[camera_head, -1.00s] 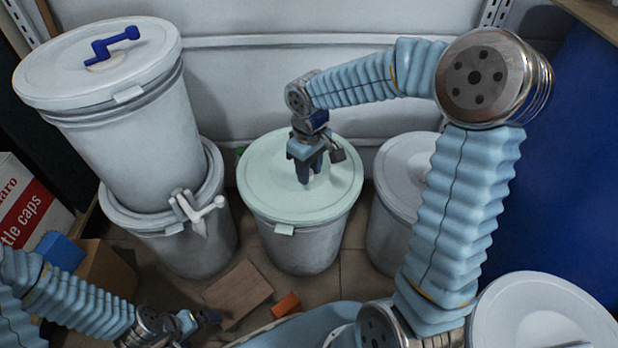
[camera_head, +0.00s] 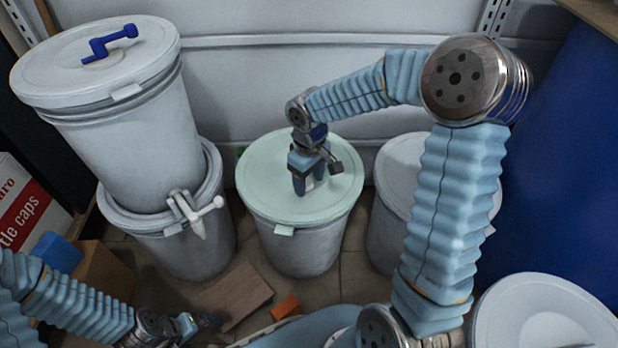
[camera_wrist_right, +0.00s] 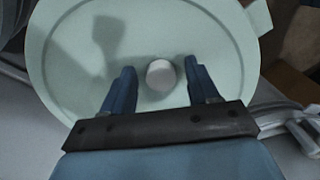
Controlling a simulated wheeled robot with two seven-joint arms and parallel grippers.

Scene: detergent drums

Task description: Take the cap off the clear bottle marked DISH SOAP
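A small round white thing (camera_wrist_right: 161,74) sits on the pale green lid (camera_wrist_right: 70,90) of a drum, seen from above in the right wrist view. It looks like a cap; no bottle body or DISH SOAP marking can be made out. My right gripper (camera_head: 309,183) points down over that lid, which also shows in the head view (camera_head: 265,180). Its two fingers (camera_wrist_right: 158,68) are apart, one on each side of the white thing, with gaps visible. My left gripper (camera_head: 207,320) is low at the left, small and dark; its fingers are unclear.
Two stacked drums (camera_head: 140,150) stand at left, the upper with a blue crank (camera_head: 108,44) on its lid. Another drum (camera_head: 400,165) stands right of the green-lidded one. A brown board (camera_head: 237,296) and an orange block (camera_head: 285,307) lie in front. A blue drum (camera_head: 560,190) is far right.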

